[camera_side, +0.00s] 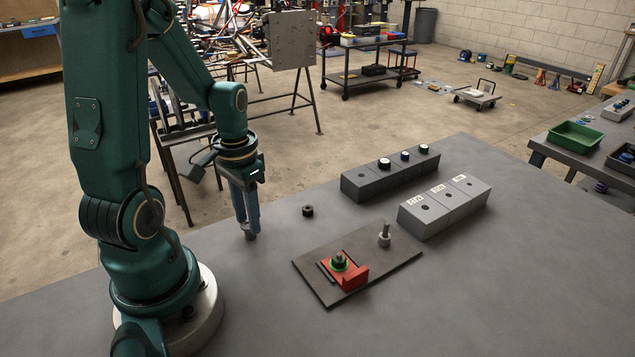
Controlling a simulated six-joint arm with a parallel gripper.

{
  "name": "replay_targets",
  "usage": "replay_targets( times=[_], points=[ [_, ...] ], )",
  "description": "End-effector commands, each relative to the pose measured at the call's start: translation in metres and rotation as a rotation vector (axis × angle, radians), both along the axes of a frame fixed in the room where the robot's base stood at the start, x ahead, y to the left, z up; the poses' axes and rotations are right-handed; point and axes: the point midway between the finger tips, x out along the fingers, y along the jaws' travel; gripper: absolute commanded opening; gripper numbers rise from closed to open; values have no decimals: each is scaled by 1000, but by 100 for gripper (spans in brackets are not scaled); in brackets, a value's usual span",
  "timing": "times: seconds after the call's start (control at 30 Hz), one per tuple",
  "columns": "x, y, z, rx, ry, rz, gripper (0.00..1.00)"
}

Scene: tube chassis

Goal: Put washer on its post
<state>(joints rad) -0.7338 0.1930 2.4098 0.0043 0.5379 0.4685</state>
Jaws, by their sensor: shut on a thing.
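My gripper (250,234) points down over the grey table at the left, apart from the plate. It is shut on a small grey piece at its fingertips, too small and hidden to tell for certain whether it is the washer. A dark flat base plate (330,293) lies to the right. A short light-grey post (384,236) with a wider collar stands upright near its far right corner. A red bracket (354,277) sits on the plate's front part. A green ring (331,266) lies around a dark, grey-topped stud (340,259) there.
Behind the plate stand a light-grey block row with labels and holes (444,209) and a darker block row (372,183) holding round parts. The table's front is clear.

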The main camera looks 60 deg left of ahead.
Motion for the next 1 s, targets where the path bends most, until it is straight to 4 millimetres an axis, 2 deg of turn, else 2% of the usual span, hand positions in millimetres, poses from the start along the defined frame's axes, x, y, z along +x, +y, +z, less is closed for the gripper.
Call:
replay_targets(
  times=[0.3, 0.33, 0.4, 0.77, 1.0],
  points=[
    [0, 0, -4, 0, -1, 0, 0],
    [0, 0, -4, 0, -1, 0, 49],
    [0, 0, -4, 0, -1, 0, 72],
    [1, 0, -2, 3, -2, 0, 72],
    [1, 1, 23, 6, -7, 0, 72]
  ],
)
